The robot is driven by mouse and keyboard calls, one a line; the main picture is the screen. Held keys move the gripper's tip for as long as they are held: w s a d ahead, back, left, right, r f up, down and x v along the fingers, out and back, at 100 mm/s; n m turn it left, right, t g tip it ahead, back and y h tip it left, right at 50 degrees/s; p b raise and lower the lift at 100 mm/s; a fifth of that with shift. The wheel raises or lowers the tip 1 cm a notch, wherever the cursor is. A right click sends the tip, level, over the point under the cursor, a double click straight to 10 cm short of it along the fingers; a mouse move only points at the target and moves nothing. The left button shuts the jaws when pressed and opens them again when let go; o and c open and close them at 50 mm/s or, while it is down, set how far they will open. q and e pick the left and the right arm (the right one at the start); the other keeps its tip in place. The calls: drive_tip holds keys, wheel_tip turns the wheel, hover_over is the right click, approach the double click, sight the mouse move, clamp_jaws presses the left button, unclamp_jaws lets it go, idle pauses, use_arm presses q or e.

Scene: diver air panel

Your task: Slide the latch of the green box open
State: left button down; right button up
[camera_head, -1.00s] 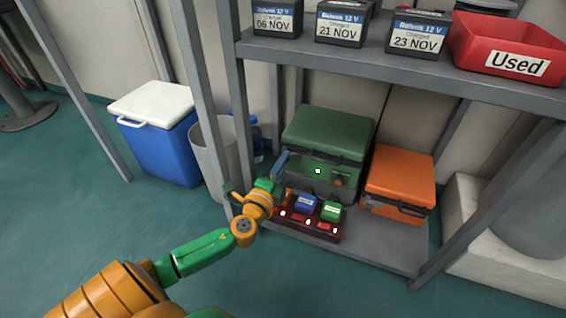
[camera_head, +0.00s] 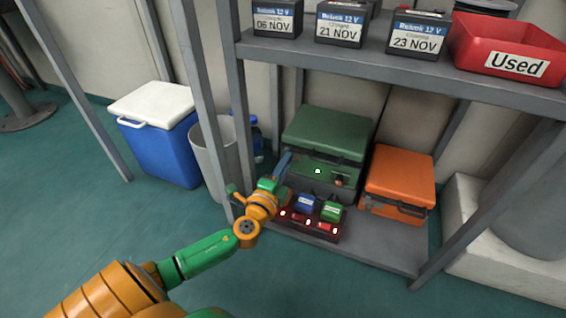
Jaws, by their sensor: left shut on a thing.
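The green box (camera_head: 328,128) stands on the lower shelf with its lid down. A small light and a reddish-orange knob (camera_head: 339,182) show on its front. My left gripper (camera_head: 284,163) is at the left end of the box's front, just below the lid edge. It is shut on what appears to be the latch, which is too small and too covered by the fingers to make out. My right gripper is not in view.
A charger (camera_head: 309,223) with blue and green batteries and red lights sits in front of the green box. An orange box (camera_head: 398,182) stands to its right. A shelf post (camera_head: 238,130) rises close to my left wrist. The upper shelf (camera_head: 400,66) lies overhead.

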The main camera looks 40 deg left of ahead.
use_arm(q)
drive_tip(key=shift+w+d, duration=0.15)
drive_tip(key=shift+d, duration=0.6)
drive_tip(key=c, duration=0.8)
unclamp_jaws()
drive_tip(key=p+v, duration=0.1)
drive_tip(key=v, duration=0.5)
drive_tip(key=shift+d+p, duration=0.15)
drive_tip(key=shift+p, duration=0.15)
drive_tip(key=shift+s+d, duration=0.1)
drive_tip(key=shift+s, duration=0.4)
